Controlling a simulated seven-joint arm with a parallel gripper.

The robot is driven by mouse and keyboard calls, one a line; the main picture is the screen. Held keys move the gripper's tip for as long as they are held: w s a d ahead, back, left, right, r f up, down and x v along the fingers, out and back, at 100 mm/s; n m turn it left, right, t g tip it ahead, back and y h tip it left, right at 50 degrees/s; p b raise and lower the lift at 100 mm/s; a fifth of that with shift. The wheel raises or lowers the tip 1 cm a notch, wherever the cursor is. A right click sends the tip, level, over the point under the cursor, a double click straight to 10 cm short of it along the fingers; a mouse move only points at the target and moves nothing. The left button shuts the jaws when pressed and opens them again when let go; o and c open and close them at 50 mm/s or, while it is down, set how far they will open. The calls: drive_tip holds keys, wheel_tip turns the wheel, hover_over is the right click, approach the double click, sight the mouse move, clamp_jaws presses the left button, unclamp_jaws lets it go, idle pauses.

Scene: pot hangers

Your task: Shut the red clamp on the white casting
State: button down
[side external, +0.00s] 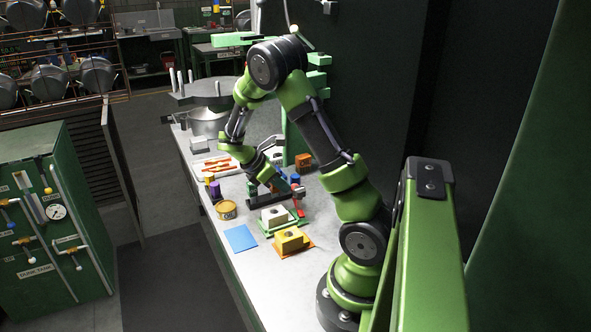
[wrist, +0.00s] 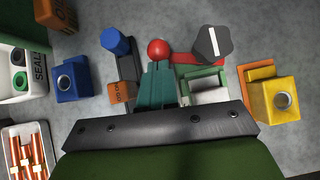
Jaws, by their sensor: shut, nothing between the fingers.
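The white casting (wrist: 208,90) sits on a green base; it also shows in the side view (side external: 273,214). The red clamp has a round red knob (wrist: 158,48) and a red arm (wrist: 186,58) running right to a dark hexagonal head (wrist: 213,43) beside the casting's upper end. I cannot tell how far the clamp is closed. My gripper (wrist: 158,66) is shut and empty, its green fingertips just below the red knob in the wrist view; contact cannot be told. In the side view my gripper (side external: 277,188) is low behind the casting, partly hidden.
A yellow casting (wrist: 272,98) on an orange plate stands right of the white one. Left are a blue-handled clamp (wrist: 115,42), an orange block (wrist: 121,92) and a blue block (wrist: 73,80). A tin (side external: 227,209) and blue sheet (side external: 240,238) lie near the bench edge.

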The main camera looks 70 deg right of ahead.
drive_tip(key=shift+s+d+m+g, duration=0.1)
drive_tip(key=shift+d+m+g, duration=0.2)
drive_tip(key=shift+m, duration=0.2)
drive_tip(key=shift+s+d+m+g+y, duration=0.25)
drive_tip(key=shift+d+m+y, duration=0.1)
drive_tip(key=shift+m+y, duration=0.3)
drive_tip(key=shift+s+d+m+g+y, duration=0.15)
drive_tip(key=shift+d+m+g+y, duration=0.25)
drive_tip(key=shift+m, duration=0.35)
drive_tip(key=m+y, duration=0.1)
drive_tip(key=m, duration=0.1)
drive_tip(key=s+d+m+y, duration=0.1)
drive_tip(key=shift+s+m+y, duration=0.3)
drive_tip(key=shift+m+y, duration=0.05)
drive_tip(key=shift+m, duration=0.05)
drive_tip(key=s+m+y, duration=0.1)
drive_tip(key=m, duration=0.1)
drive_tip(key=s+d+m+y, duration=0.1)
drive_tip(key=m, duration=0.1)
drive_tip(key=shift+s+y, duration=0.1)
drive_tip(key=shift+y, duration=0.3)
drive_tip(key=shift+s+m+t+y, duration=0.35)
drive_tip(key=shift+s+m+y, duration=0.15)
drive_tip(key=shift+m, duration=0.45)
drive_tip(key=shift+s+m+t+y, duration=0.35)
drive_tip(key=shift+m+y, duration=0.25)
drive_tip(key=shift+m, duration=0.35)
drive_tip(key=shift+s, duration=0.1)
